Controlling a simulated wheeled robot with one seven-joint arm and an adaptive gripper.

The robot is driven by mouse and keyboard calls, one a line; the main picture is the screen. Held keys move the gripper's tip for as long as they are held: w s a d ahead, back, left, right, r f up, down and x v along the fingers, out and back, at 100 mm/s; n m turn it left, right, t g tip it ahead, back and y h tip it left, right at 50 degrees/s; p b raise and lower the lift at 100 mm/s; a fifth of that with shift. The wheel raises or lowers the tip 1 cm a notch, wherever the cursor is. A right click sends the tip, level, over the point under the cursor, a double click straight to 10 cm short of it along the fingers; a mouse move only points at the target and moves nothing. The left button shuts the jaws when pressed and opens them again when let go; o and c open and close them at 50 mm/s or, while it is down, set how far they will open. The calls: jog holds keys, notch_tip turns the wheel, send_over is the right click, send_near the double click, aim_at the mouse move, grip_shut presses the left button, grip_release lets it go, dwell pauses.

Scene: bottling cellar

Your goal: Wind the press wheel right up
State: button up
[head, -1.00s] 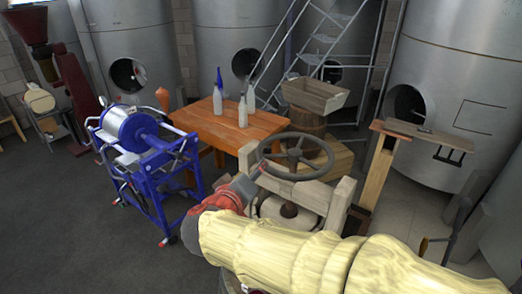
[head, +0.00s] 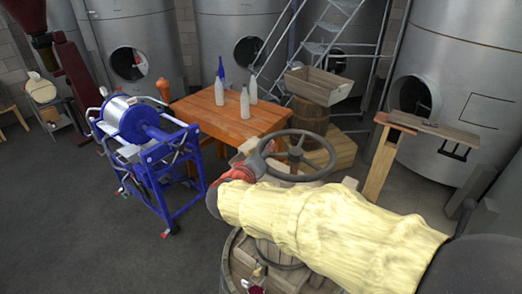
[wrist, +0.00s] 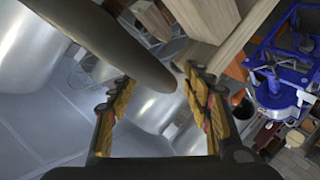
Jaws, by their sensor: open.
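The press wheel (head: 296,153) is a dark grey spoked handwheel lying level on top of the wooden press, right of my gripper in the head view. My gripper (head: 262,151) is at the left side of its rim, partly hidden by my own red wrist and pale-sleeved arm. In the wrist view, my gripper (wrist: 158,88) is open with its two yellow-padded fingers apart. The wheel rim (wrist: 105,40) crosses from the upper left and ends near the gap between the fingertips. I cannot tell whether it touches a finger. My arm hides most of the press frame and its screw.
A blue wheeled machine (head: 150,150) stands left of the press. An orange wooden table (head: 222,113) with several bottles is behind it. A barrel (head: 238,262) stands below my arm. A wooden stand (head: 385,150) is at the right. Open floor lies at front left.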

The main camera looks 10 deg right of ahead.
jog(key=shift+w+f, duration=0.1)
jog(key=shift+c, duration=1.1)
jog(key=c, duration=0.9)
grip_shut()
